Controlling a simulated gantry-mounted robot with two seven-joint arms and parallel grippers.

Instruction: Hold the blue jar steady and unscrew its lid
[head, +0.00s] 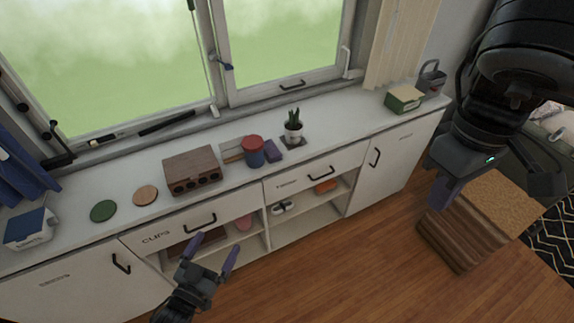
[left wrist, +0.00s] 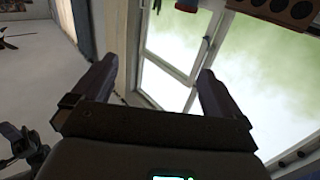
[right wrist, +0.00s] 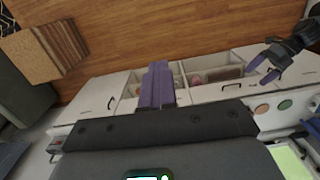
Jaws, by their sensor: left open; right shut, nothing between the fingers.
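The blue jar (head: 254,157) with its red lid (head: 253,142) stands upright on the white counter, right of a brown wooden block with round holes. Part of a blue and red object, likely the jar, shows at the top edge of the left wrist view (left wrist: 187,5). My left gripper (head: 208,260) is open and empty, in front of the cabinet and below the counter top, apart from the jar. My right gripper (head: 441,192) is shut and empty, far right of the jar; its closed fingers also show in the right wrist view (right wrist: 157,85).
The holed wooden block (head: 192,170) stands close left of the jar. A purple block (head: 272,150) and a potted plant (head: 293,130) are close on its right. Green (head: 103,211) and tan (head: 145,195) discs lie further left. A brown wooden block-like stand (head: 475,220) is at right.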

